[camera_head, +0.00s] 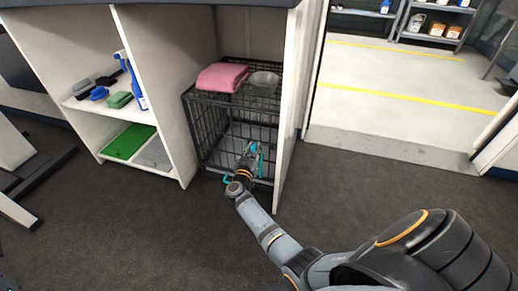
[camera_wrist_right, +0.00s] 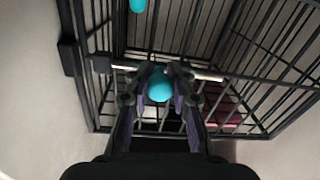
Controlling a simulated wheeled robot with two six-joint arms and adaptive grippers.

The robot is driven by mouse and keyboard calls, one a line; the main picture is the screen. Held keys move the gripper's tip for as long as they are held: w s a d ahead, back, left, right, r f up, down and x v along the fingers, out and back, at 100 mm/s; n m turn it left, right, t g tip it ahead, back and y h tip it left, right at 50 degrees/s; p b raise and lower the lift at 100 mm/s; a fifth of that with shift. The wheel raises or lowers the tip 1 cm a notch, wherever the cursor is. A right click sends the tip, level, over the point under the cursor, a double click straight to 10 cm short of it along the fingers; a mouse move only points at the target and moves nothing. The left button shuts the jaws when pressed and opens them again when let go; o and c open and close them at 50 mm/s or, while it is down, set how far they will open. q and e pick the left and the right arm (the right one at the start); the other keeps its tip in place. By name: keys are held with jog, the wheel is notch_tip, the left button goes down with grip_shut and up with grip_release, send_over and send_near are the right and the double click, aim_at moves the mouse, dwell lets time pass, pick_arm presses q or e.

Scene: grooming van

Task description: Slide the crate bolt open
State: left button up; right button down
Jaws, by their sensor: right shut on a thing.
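The black wire crate (camera_head: 207,130) stands on the floor inside the right compartment of the cabinet. My right gripper (camera_head: 250,155) is at the crate's front. In the right wrist view my right gripper (camera_wrist_right: 161,88) is shut on a round turquoise knob (camera_wrist_right: 160,87). A pale bolt rod (camera_wrist_right: 205,75) runs sideways behind the knob, across the crate's bars. A second turquoise piece (camera_wrist_right: 138,5) shows at the top edge of that view. How far the bolt has slid cannot be told. My left gripper is not in view.
A folded pink towel (camera_head: 222,77) and a metal bowl (camera_head: 263,83) rest on the crate. The cabinet's side panel (camera_head: 289,130) stands close to the right of the crate. Brushes and a blue spray bottle (camera_head: 131,82) sit on the left shelves. The dark floor in front is clear.

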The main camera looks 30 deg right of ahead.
aim_at(255, 122)
jog(key=shift+w+a, duration=0.1)
jog(key=shift+a, duration=0.05)
jog(key=c, duration=1.1)
grip_release()
jog(key=shift+c, duration=0.2)
jog(key=shift+r, duration=0.1)
notch_tip(255, 122, up, 10)
jog(key=shift+f, duration=0.1)
